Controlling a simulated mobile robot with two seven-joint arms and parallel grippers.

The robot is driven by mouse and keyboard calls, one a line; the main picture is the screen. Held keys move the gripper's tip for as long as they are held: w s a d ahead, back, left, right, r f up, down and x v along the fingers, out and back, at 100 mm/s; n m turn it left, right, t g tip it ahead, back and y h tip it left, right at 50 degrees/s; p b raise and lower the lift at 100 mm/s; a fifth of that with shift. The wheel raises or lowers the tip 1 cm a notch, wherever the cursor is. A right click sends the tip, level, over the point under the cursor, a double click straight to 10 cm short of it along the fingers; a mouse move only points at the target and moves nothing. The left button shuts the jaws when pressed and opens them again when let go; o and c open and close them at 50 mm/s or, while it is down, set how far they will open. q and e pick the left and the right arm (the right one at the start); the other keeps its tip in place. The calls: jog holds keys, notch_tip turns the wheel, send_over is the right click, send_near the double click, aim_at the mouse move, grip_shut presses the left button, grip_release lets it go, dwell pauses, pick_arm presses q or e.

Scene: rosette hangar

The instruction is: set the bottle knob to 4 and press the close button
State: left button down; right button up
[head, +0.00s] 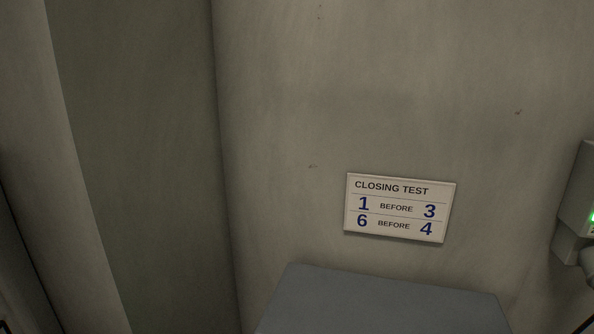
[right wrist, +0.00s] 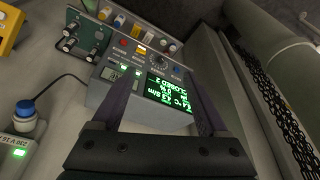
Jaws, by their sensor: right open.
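A row of small coloured buttons (right wrist: 140,50) and a dark round knob (right wrist: 176,71) sit beyond the screen. I cannot tell which is the bottle knob or the close button, nor read the knob's setting. My right gripper (right wrist: 158,80) is open and empty, its two dark fingers spread in front of the unit, partly covering it. My left gripper is in neither view.
A wall sign (head: 398,208) reads "CLOSING TEST, 1 before 3, 6 before 4". Below it is a blue-grey surface (head: 380,305). A box with a green light (head: 576,200) is at the right edge. A blue plug (right wrist: 25,108) with a cable and a green panel (right wrist: 82,35) stand beside the unit.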

jog(key=shift+r, duration=0.3)
jog(key=shift+c, duration=0.2)
grip_shut()
dwell(1.4)
